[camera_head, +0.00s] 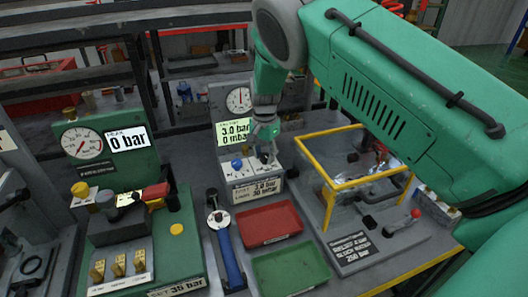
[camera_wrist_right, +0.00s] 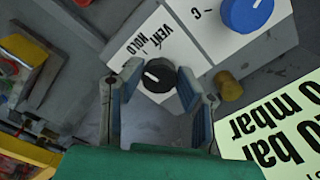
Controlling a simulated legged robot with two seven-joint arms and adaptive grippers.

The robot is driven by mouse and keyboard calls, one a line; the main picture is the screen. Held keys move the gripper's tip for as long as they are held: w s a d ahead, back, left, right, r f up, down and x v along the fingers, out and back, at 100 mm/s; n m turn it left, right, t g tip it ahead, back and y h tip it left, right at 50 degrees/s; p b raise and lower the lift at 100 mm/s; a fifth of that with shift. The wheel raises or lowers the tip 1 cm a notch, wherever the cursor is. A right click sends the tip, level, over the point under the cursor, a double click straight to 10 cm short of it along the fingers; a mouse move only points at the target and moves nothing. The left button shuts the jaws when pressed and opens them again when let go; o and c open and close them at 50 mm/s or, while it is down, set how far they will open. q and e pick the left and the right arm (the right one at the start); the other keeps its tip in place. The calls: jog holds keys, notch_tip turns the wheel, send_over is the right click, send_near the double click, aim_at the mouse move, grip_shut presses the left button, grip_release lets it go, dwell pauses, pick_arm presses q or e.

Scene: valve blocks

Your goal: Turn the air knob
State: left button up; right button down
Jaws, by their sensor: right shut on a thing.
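A small valve block (camera_head: 258,190) with a white labelled top stands at the middle of the bench. It carries a blue knob (camera_head: 237,163), also seen in the right wrist view (camera_wrist_right: 247,12), and a black knob (camera_wrist_right: 160,75) with a white pointer line beside the words VENT and HOLD. I cannot read which knob is labelled air. My right gripper (camera_head: 264,143) reaches down onto this block, its fingers shut on the black knob, one on each side. In the head view the gripper mostly hides this knob. My left gripper is out of view.
A gauge and a display reading 3.0 bar (camera_head: 235,130) stand behind the block. A red tray (camera_head: 268,222) and a green tray (camera_head: 291,268) lie in front. A yellow-framed clear guard (camera_head: 345,183) is at right. A green test rig (camera_head: 110,160) stands at left.

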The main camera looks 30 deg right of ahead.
jog(key=shift+w+d+r+m, duration=0.1)
jog(key=shift+w+m, duration=0.1)
jog(key=shift+m, duration=0.5)
jog(key=c, duration=1.2)
grip_release()
